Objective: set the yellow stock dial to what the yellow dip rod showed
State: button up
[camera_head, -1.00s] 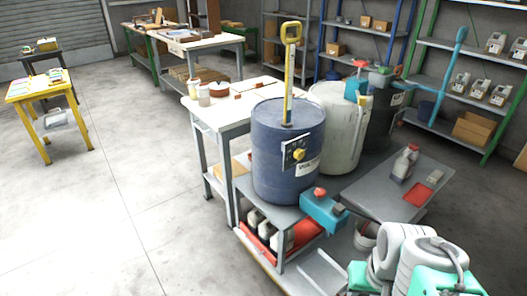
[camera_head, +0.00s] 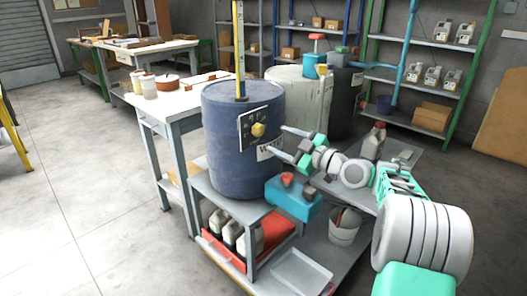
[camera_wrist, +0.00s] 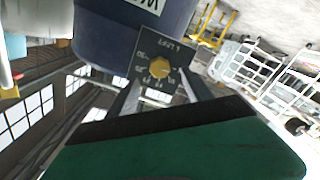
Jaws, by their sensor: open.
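The yellow stock dial (camera_head: 258,130) sits on a dark panel (camera_head: 245,122) on the front of the blue drum (camera_head: 222,155). The panel's marks and the dial's setting are too small to read. The yellow dip rod (camera_head: 239,55) stands upright in the drum's top, its upper end cut off by the frame. My gripper (camera_head: 283,140) is open and empty, to the right of the dial and apart from it, its fingers pointing at the drum. In the wrist view the dial (camera_wrist: 159,63) appears upside down, ahead of and between my two fingers (camera_wrist: 160,95).
A teal block with a red knob (camera_head: 292,200) is just below my gripper. A white drum (camera_head: 290,90) and a dark drum stand behind. A grey bench holds the blue drum, with a red tray of bottles (camera_head: 250,240) under it. Open floor lies at left.

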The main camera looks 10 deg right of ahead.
aim_at(261, 131)
jog(key=x, duration=0.7)
jog(key=shift+w+a+r, duration=0.15)
jog(key=shift+a+r, duration=0.1)
jog(key=shift+c, duration=0.2)
grip_shut()
